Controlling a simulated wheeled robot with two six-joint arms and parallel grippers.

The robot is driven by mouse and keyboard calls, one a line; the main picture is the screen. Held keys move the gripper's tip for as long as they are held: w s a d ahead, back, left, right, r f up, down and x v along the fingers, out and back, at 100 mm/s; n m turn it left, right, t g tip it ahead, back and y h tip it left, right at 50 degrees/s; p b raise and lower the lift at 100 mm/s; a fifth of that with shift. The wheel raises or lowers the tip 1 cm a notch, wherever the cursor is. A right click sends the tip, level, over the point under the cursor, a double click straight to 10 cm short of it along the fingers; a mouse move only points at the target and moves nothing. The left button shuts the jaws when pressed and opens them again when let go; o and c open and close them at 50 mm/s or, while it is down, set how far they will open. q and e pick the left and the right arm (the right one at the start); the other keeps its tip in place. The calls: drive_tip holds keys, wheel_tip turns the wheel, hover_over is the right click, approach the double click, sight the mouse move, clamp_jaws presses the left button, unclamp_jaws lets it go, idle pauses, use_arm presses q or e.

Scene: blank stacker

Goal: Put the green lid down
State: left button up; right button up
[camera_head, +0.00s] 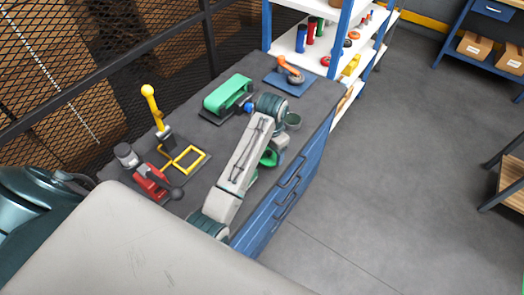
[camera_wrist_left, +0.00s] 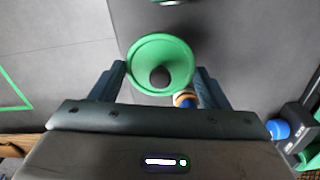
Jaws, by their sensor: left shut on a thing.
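The green lid (camera_wrist_left: 143,57) is round, with a dark knob in its middle. In the left wrist view it sits between the two fingers of my left gripper (camera_wrist_left: 160,88), which is shut on it. In the head view the lid (camera_head: 269,158) shows as a green patch partly hidden by my left arm, over the front part of the bench top. My left gripper (camera_head: 274,153) is mostly hidden there by its own wrist. I cannot tell whether the lid touches the bench. My right gripper is not in view.
The dark bench (camera_head: 232,78) carries a green machine (camera_head: 228,93), an orange device on a blue plate (camera_head: 290,78), a small grey-green cup (camera_head: 292,121), a yellow lever (camera_head: 150,98) and a red clamp (camera_head: 150,181). Shelves (camera_head: 318,50) stand behind; open floor lies right.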

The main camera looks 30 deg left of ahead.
use_arm(q)
drive_tip(key=shift+s+a+p, duration=0.15)
drive_tip(key=shift+s+a, duration=0.1)
drive_tip(key=shift+a, duration=0.25)
drive_tip(key=shift+s+a+p, duration=0.15)
drive_tip(key=shift+s+a, duration=0.1)
drive_tip(key=shift+a, duration=0.25)
drive_tip(key=shift+s+f, duration=0.1)
drive_tip(key=shift+s, duration=0.05)
wheel_tip(320, 180, down, 3)
drive_tip(key=shift+p, duration=1)
drive_tip(key=shift+f, duration=0.2)
drive_tip(key=o, duration=0.9)
drive_tip(key=shift+f, duration=0.15)
drive_tip(key=shift+o, duration=0.2)
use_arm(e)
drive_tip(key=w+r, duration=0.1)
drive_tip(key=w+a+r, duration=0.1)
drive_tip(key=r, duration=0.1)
